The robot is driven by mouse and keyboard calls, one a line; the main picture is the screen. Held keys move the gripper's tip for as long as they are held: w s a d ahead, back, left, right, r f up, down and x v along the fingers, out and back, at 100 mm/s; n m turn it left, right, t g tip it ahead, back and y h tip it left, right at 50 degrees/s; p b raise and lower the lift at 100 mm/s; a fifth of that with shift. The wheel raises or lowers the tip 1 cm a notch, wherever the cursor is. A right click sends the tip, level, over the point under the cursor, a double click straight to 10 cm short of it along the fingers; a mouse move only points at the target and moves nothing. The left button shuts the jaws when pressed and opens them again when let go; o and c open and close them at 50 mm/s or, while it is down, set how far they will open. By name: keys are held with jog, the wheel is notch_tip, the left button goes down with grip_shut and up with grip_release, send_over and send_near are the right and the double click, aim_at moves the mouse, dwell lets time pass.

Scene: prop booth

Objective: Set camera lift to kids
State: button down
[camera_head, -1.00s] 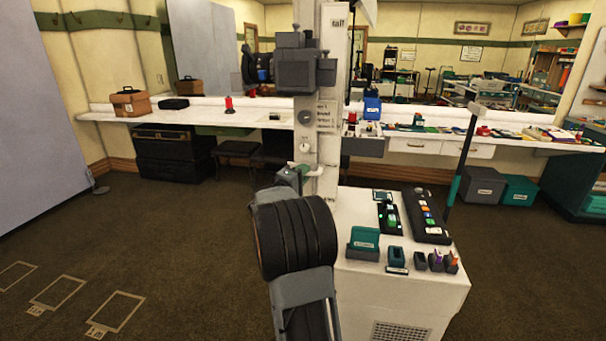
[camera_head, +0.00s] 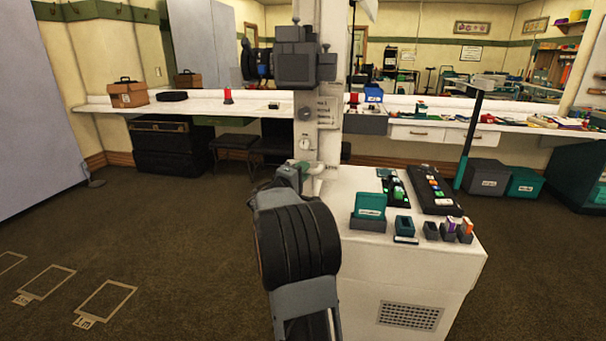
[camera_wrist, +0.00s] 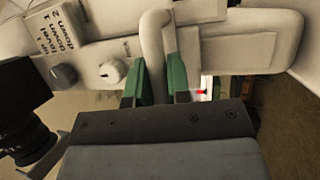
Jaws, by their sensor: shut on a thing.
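The camera lift is a pale upright column (camera_head: 325,100) with a dark grey camera housing (camera_head: 304,62) high on it. Below are a grey knob (camera_head: 306,113), a small white dial (camera_head: 304,143) and a printed label; the knob (camera_wrist: 65,75) and dial (camera_wrist: 112,72) also show in the wrist view. My gripper (camera_wrist: 160,82) has green fingers shut on a cream curved handle (camera_wrist: 155,35) at the column, one finger on each side. In the head view my dark wrist partly hides the gripper (camera_head: 298,168). The lift's height marks are not readable here.
A white console (camera_head: 370,270) with buttons and small holders stands right of my arm. A long counter (camera_head: 250,103) with a mirror runs behind, stools beneath. A grey panel (camera_head: 75,90) stands at left. The floor at left is open, with taped outlines (camera_head: 105,303).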

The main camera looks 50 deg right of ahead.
notch_tip(320, 180, down, 2)
jog(key=shift+f+b, duration=0.15)
jog(key=shift+b, duration=0.25)
jog(key=c, duration=1.1)
grip_release()
jog(key=shift+a, duration=0.15)
jog(key=v, duration=1.3)
jog(key=shift+a+p, duration=0.3)
jog(key=shift+p, duration=0.1)
jog(key=shift+r, duration=0.2)
